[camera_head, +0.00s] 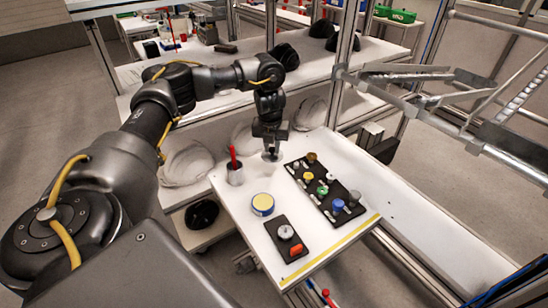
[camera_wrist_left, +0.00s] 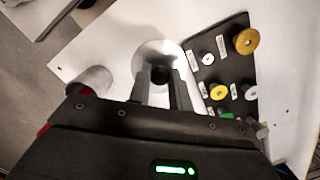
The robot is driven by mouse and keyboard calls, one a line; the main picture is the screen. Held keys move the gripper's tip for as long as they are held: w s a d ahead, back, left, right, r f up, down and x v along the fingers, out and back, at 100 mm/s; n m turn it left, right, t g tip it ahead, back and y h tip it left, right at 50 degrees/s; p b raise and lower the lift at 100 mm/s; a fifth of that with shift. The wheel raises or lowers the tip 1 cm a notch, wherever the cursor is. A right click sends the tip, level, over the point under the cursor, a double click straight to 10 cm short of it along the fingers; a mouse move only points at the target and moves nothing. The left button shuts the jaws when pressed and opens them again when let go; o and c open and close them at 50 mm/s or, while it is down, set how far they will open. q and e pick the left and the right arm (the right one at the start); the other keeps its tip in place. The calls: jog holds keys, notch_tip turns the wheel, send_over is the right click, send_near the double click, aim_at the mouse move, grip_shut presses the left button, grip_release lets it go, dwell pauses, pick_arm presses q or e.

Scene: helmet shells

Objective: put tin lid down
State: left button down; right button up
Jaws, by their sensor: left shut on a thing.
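The tin lid (camera_wrist_left: 149,52) is a pale round disc with a dark knob (camera_wrist_left: 160,73) in its middle. My left gripper (camera_wrist_left: 160,82) is shut on that knob. In the head view my left gripper (camera_head: 270,146) points down near the back edge of the white table (camera_head: 222,198), with the lid (camera_head: 271,156) at its tips. I cannot tell whether the lid touches the table. A round yellow and blue tin (camera_head: 263,205) stands nearer the front of the table. My right gripper is not in view.
A grey cup (camera_head: 235,175) with a red stick stands left of the gripper. A black board (camera_head: 325,190) with several knobs and caps lies to the right. A smaller black board (camera_head: 287,242) holds a white and an orange piece.

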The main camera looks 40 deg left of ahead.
aim_at(274, 155)
pick_arm(q)
jog(key=shift+w+a+f, duration=0.15)
jog(key=shift+w+f, duration=0.25)
jog(key=shift+f, duration=0.1)
jog(key=shift+w+a+f, duration=0.1)
jog(key=shift+w+f, duration=0.2)
jog(key=shift+f, duration=0.15)
notch_tip(274, 155, down, 3)
jog(key=shift+w+a+p, duration=0.1)
jog(key=shift+p, duration=0.3)
jog(key=shift+f, duration=0.1)
jog(key=shift+f, duration=0.1)
jog(key=shift+f, duration=0.5)
jog(key=c, duration=1.3)
grip_release()
jog(key=shift+r, duration=0.1)
